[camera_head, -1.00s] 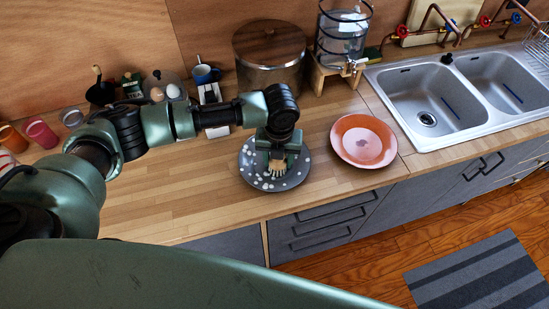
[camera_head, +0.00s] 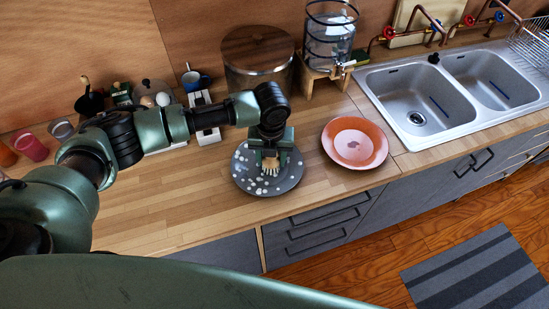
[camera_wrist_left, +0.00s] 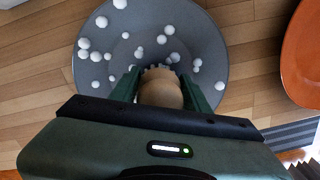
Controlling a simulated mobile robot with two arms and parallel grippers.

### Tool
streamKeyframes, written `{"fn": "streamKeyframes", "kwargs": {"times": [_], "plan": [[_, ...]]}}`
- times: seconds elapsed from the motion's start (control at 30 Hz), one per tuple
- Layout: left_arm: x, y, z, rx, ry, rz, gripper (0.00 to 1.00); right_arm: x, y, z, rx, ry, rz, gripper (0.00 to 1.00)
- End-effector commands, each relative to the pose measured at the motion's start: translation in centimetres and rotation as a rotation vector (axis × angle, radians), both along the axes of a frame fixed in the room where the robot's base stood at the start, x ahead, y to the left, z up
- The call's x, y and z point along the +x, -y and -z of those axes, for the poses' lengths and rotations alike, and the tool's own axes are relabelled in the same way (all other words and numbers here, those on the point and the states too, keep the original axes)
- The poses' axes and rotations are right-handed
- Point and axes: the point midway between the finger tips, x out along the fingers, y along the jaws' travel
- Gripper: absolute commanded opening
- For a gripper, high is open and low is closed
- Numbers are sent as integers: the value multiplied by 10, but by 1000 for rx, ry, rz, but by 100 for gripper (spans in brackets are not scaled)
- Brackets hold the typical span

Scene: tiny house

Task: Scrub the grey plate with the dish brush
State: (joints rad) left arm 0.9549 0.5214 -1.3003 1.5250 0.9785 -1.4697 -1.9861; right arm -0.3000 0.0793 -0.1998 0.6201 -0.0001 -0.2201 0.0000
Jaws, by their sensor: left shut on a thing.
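The grey plate (camera_head: 292,177) lies on the wooden counter, scattered with small white round bits; it also shows in the left wrist view (camera_wrist_left: 207,40). My left gripper (camera_head: 270,158) is over the plate, pointing down. Its fingers are shut on the dish brush (camera_head: 270,168), which has a pale wooden, rounded body in the left wrist view (camera_wrist_left: 160,92). The brush's lower end is at the plate, near its middle; I cannot tell whether the bristles touch it. My right gripper is not in view.
An orange plate (camera_head: 338,150) lies just right of the grey plate. The double sink (camera_head: 412,118) is farther right. A wooden-lidded pot (camera_head: 258,72) and water dispenser (camera_head: 328,45) stand behind. Cups, eggs and a white rack (camera_head: 207,135) are at the left back. Counter left of the plate is clear.

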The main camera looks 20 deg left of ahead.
Motion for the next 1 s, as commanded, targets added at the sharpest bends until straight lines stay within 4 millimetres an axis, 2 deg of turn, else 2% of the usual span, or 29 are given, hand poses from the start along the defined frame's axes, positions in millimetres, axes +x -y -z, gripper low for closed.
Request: {"fn": "streamKeyframes", "kwargs": {"times": [0.2,0.43,0.93,1.0], "plan": [[2,-11,-6,0,1,-3,6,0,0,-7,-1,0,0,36],[3,-13,-10,-1,1,-1,6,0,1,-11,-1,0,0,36],[3,-13,-60,0,1,0,6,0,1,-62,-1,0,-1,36],[3,-13,-64,-1,2,0,6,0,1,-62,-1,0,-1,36]]}}
